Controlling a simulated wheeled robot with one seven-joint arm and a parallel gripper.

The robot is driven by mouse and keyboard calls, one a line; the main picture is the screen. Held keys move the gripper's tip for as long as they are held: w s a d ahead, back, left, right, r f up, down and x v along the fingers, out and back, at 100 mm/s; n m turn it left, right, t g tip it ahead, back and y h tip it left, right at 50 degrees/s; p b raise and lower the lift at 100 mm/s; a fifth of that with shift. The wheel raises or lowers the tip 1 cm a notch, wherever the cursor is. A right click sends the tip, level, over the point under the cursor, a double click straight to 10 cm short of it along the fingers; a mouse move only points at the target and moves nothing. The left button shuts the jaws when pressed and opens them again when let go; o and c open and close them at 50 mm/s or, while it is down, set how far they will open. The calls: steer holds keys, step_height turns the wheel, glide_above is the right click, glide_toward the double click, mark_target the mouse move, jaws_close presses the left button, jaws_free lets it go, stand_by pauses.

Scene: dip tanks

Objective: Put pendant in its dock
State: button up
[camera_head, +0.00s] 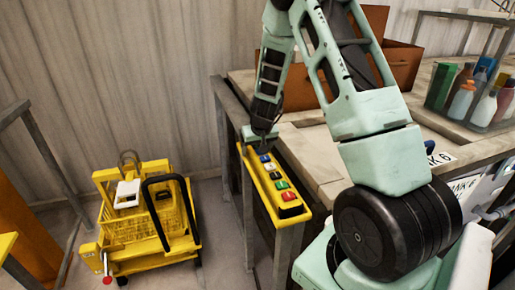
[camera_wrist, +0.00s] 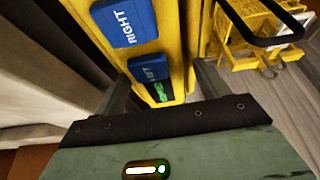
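The pendant (camera_head: 274,190) is a long yellow control box with a row of coloured buttons. It lies slanted along the front edge of the workbench, its far end under my gripper (camera_head: 262,141). In the wrist view the pendant (camera_wrist: 170,50) runs between my two fingers (camera_wrist: 162,85), with blue buttons, one marked RIGHT, and a green one. The fingers stand on either side of it, close to its edges; whether they press on it is unclear. My palm hides its near part. I cannot make out a dock with certainty.
A yellow cart (camera_head: 150,238) with black handles stands on the floor at left. The workbench (camera_head: 318,150) carries brown boxes (camera_head: 402,62) and a crate of bottles (camera_head: 468,98). A grey rail (camera_head: 20,113) stands at far left. Floor between cart and bench is clear.

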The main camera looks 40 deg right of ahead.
steer(key=shift+s+d+f, duration=0.15)
steer(key=shift+s+f, duration=0.1)
steer(key=shift+d+r+p, duration=0.1)
steer(key=shift+r+p, duration=0.35)
steer(key=shift+p, duration=0.1)
steer(key=w+v, duration=0.1)
steer(key=v, duration=1.1)
steer(key=s+a+r+n+g+y, duration=0.1)
steer(key=s+a+r+n+y, duration=0.3)
steer(key=a, duration=1.1)
steer(key=s+a+n+g, duration=0.1)
steer(key=s+a+n, duration=0.3)
steer(key=a, duration=1)
steer(key=s+a+n+g, duration=0.1)
steer(key=s+a, duration=0.3)
steer(key=s, duration=0.5)
steer(key=s+a+n+g+h, duration=0.1)
steer(key=s+a+n, duration=0.3)
steer(key=s, duration=0.5)
steer(key=shift+s+a+r+p, duration=0.3)
steer(key=shift+a+r+p, duration=0.05)
steer(key=shift+a+r, duration=0.1)
steer(key=shift+f, duration=0.1)
